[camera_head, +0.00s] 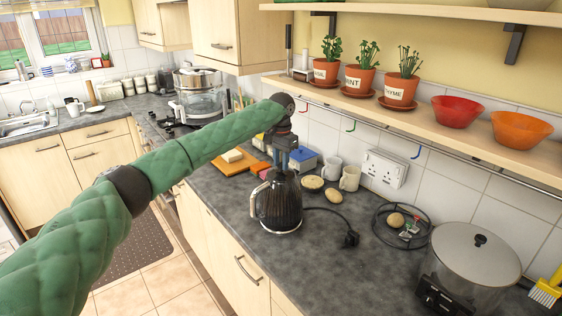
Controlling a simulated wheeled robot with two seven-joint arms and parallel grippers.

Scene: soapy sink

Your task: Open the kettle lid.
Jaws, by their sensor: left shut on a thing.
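The dark, ribbed kettle (279,206) stands upright on the grey worktop, with its handle towards the left. My left gripper (282,166) points straight down onto the top of the kettle and is shut on the kettle lid there. The lid is mostly hidden by the gripper, and I cannot make out a gap between the lid and the kettle's rim. My right gripper is not in the picture.
Right of the kettle lie its cord and black plug (351,239), a wire basket (404,249) and a steel pot (474,258). Behind it are white mugs (350,178) and a blue box (301,160). A wooden shelf (455,149) with potted herbs overhangs the back.

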